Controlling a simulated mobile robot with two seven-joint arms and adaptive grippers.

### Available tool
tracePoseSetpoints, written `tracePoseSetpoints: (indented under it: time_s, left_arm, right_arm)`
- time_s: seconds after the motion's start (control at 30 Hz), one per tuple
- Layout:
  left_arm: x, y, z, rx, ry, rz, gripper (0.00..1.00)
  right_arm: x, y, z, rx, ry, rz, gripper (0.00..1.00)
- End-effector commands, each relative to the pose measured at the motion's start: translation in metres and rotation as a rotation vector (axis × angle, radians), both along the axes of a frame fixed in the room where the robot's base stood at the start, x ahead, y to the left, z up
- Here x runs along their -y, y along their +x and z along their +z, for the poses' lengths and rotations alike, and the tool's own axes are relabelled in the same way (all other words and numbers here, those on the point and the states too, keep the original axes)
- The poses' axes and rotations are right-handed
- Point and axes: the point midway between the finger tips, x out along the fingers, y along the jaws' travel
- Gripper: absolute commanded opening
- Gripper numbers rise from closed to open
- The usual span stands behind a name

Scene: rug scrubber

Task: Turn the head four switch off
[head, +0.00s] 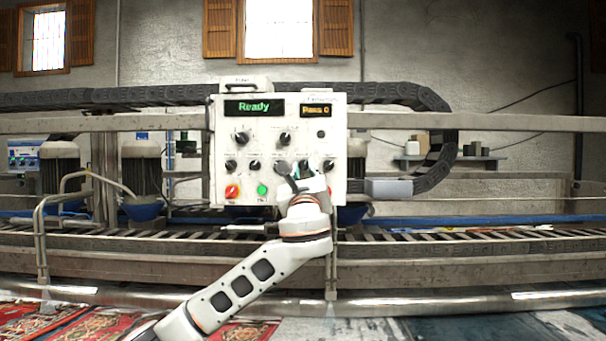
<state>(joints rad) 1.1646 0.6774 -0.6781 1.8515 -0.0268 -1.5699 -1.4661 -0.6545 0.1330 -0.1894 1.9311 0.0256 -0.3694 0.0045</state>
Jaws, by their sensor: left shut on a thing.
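A white control panel (218,125) faces me in the middle of the head view. Two larger dark knobs, a left one (241,138) and a right one (285,139), sit in its upper row. A lower row of smaller dark switches runs below, with one at the left end (230,166) and one at the right end (328,165). Their labels are too small to read. My left gripper (297,174) reaches up to this row right of the middle. It is shut on a switch there and partly hides it, so I cannot tell which way that switch points. My right gripper is out of view.
The panel has a "Ready" display (254,107), a "Pass 0" display (315,111), a red button (232,191) and a green button (263,190). A rail (480,123) and a black cable chain (420,95) run behind. Patterned rugs (85,320) lie in front.

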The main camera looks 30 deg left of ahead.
Motion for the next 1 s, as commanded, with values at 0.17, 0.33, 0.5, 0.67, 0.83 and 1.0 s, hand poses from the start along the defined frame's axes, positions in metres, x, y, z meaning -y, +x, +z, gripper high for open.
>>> tracePoseSetpoints:
  time_s: [0.17,0.33,0.5,0.67,0.83,1.0]
  left_arm:
    - [0.003,0.002,-0.002,0.085,-0.148,-0.003,0.0]
    - [0.004,0.003,-0.002,0.168,-0.286,-0.002,0.0]
    - [0.005,0.003,0.0,0.253,-0.423,0.0,0.0]
    - [0.006,0.004,0.001,0.333,-0.553,-0.001,0.0]
    - [0.007,0.004,0.003,0.413,-0.683,-0.001,0.0]
    - [0.008,0.004,0.004,0.481,-0.794,0.001,0.0]
  right_arm:
    - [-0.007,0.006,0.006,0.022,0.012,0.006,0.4]
    - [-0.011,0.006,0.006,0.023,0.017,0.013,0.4]
    - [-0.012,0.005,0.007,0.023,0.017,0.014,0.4]
    - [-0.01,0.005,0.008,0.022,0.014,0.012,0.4]
    - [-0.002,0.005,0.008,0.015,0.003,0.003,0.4]
    - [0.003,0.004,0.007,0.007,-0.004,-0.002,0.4]
